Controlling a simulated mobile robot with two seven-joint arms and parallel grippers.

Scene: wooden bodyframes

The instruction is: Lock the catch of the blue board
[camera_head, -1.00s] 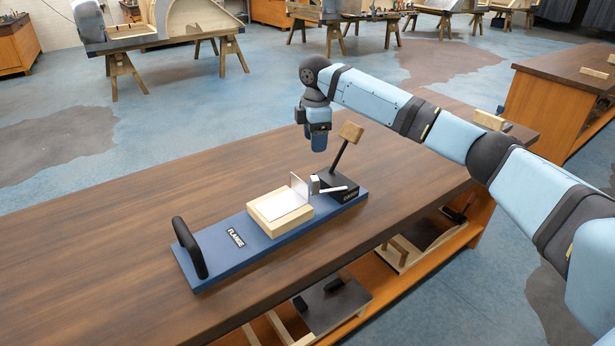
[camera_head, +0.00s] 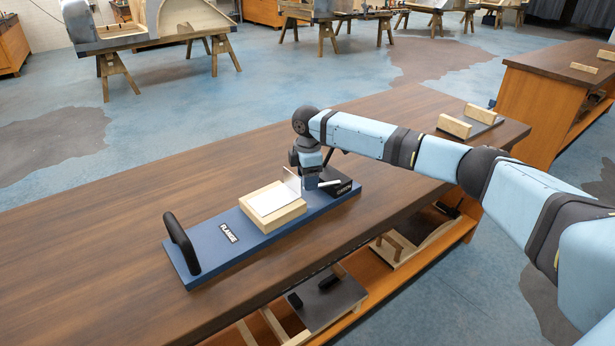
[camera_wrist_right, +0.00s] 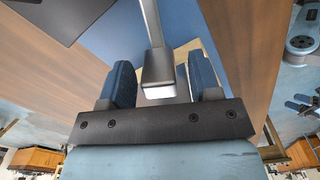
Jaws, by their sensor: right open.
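The blue board (camera_head: 262,243) lies on the workbench, with a label reading FLANGE and a black handle (camera_head: 182,243) at its left end. A pale wooden block (camera_head: 285,216) with a thin metal plate (camera_head: 268,199) sits on it. My right gripper (camera_head: 311,182) points down at the catch, beside the plate. My left gripper is out of view.
The brown bench top (camera_head: 110,220) is clear to the left of the board. Two wooden blocks (camera_head: 455,126) stand at its far right end. A lower shelf holds a dark board (camera_head: 328,300) and other parts. Another bench (camera_head: 550,90) stands at the right.

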